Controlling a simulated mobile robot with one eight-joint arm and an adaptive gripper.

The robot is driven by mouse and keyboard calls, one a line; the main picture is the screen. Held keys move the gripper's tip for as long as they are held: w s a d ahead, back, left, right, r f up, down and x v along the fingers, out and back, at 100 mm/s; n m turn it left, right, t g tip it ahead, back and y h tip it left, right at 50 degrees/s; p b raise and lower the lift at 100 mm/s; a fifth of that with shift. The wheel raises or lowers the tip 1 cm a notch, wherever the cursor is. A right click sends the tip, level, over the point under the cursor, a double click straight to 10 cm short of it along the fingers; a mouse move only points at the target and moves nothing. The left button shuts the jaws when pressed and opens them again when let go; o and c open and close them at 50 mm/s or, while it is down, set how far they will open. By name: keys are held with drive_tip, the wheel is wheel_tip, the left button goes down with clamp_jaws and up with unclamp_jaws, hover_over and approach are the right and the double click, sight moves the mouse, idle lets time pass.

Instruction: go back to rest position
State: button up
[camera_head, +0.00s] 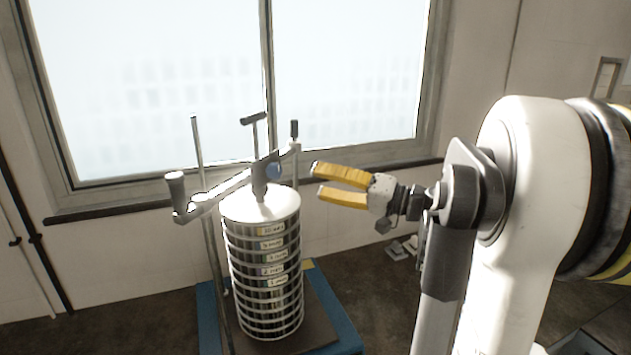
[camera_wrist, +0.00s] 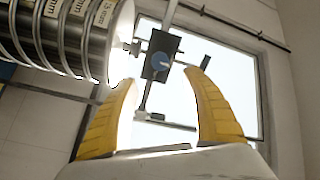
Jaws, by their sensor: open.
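My gripper (camera_head: 316,180) has yellow fingers and is open and empty in the head view. It points left, toward the upper part of the sieve shaker, and is apart from it. The sieve stack (camera_head: 265,270) stands upright, with labelled metal rings and a pale lid (camera_head: 262,206). A clamp bar (camera_head: 225,188) with handles crosses above the lid between upright rods. In the wrist view, the open fingers (camera_wrist: 167,80) frame the clamp's dark block with a blue knob (camera_wrist: 160,62). The sieve stack (camera_wrist: 70,30) shows tilted at upper left there.
The shaker stands on a blue base (camera_head: 345,335) on the dark floor. Behind it is a bright window (camera_head: 345,65) with a sill (camera_head: 120,208). Small pale items (camera_head: 402,247) lie by the wall behind my gripper. Open air lies between gripper and stack.

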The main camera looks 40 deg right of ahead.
drive_tip(key=shift+a, duration=0.1)
idle(0.3)
drive_tip(key=s+a+f+n+g+h+b, duration=0.25)
drive_tip(key=a+f+g+b, duration=0.5)
drive_tip(key=a+f, duration=1.05)
drive_tip(key=s+a+f+n+h+b, duration=0.1)
drive_tip(key=s+a+f+h+b, duration=0.1)
drive_tip(key=s+f+b, duration=0.1)
drive_tip(key=s+a+f+n+g+h+b, duration=0.1)
drive_tip(key=s+a+f+h+b, duration=0.1)
drive_tip(key=s+f, duration=0.4)
drive_tip(key=s+a+f+n+h+b, duration=0.1)
drive_tip(key=s+f+n+h+b, duration=0.1)
drive_tip(key=s+f+b, duration=0.2)
wheel_tip(320, 180, down, 3)
drive_tip(key=shift+s+a+f, duration=0.1)
drive_tip(key=shift+s+a, duration=0.3)
drive_tip(key=shift+s, duration=0.1)
